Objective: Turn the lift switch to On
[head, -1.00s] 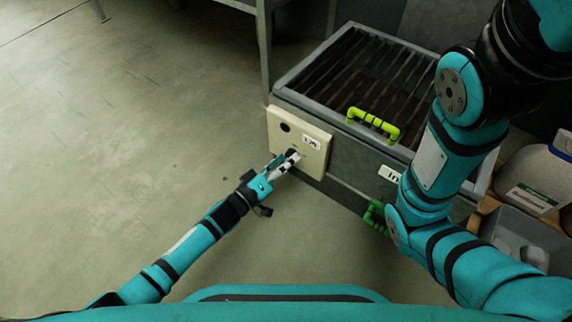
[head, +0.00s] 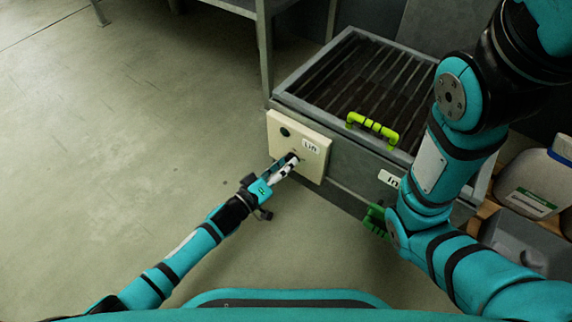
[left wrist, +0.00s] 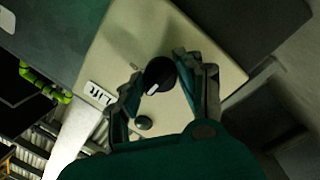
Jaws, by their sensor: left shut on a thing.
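The lift switch is a black knob (left wrist: 160,72) with a white pointer mark, on a cream panel (head: 314,168) with a "Lift" label (head: 311,146). In the left wrist view the label (left wrist: 99,94) is at the left, and the pointer mark aims down toward a dark round button (left wrist: 144,123). My left gripper (head: 291,160) is at the panel's lower part and hides the knob in the head view. In the left wrist view its fingers (left wrist: 158,82) are on either side of the knob, shut on it. No On or Off marking can be read.
The panel is on the front of a grey slatted-top machine (head: 345,165) with a yellow-green handle (head: 373,125) and a darker green handle (head: 376,221). A white jug (head: 535,180) stands at the right. The floor left of the machine is clear.

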